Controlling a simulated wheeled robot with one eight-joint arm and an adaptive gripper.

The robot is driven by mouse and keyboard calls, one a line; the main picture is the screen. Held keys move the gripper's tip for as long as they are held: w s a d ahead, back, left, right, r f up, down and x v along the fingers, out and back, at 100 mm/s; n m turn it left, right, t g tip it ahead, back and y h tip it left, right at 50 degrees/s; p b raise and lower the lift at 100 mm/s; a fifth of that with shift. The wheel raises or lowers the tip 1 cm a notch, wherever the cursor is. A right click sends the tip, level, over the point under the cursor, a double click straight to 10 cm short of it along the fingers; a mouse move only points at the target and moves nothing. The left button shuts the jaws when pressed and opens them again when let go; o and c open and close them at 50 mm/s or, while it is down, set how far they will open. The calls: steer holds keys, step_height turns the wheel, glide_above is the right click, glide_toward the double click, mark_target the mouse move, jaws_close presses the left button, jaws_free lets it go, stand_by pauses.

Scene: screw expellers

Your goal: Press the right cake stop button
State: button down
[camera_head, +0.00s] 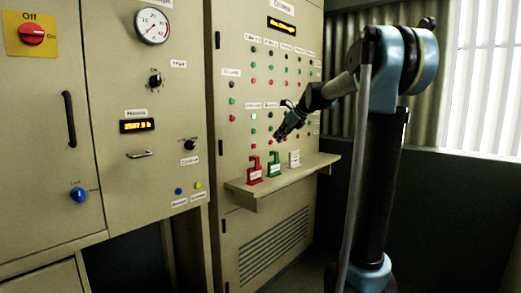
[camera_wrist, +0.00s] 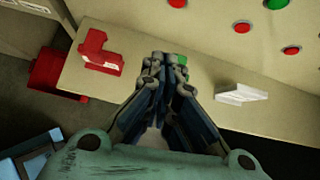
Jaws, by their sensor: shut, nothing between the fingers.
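The control panel (camera_head: 235,65) carries rows of red and green buttons with small labels too blurred to read, so I cannot tell which one is the right cake stop button. Several red buttons show, one at the lower left of the panel (camera_head: 253,146). My gripper (camera_head: 281,134) is shut and empty in front of the lower button rows, hiding some of them. In the wrist view the shut fingers (camera_wrist: 167,62) point down over the shelf. Red buttons (camera_wrist: 242,27) and (camera_wrist: 291,50) lie above and right of the fingertips, apart from them.
A shelf (camera_head: 292,176) juts out below the buttons. It holds a red holder (camera_head: 254,171), a green holder (camera_head: 274,165) and a white holder (camera_head: 294,159). A left cabinet (camera_head: 125,85) has a gauge, knobs and a display. Right of my arm is a dark wall.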

mark_target(254, 146)
steer(key=shift+w+a+r+m, duration=0.15)
steer(key=shift+w+a+m, duration=0.1)
steer(key=shift+w, duration=0.15)
steer(key=shift+w+a+r+m, duration=0.15)
steer(key=shift+w+m, duration=0.1)
steer(key=shift+w, duration=0.15)
steer(key=shift+w+a+r+x, duration=0.25)
steer(key=shift+r+x, duration=0.1)
steer(key=shift+x, duration=1.75)
steer(key=shift+w+a+r+x, duration=0.25)
steer(key=shift+r+x, duration=0.1)
steer(key=shift+x, duration=1.75)
steer(key=shift+w+a+r+x, duration=0.2)
steer(key=shift+a+r+x, duration=0.1)
steer(key=shift+x, duration=1.8)
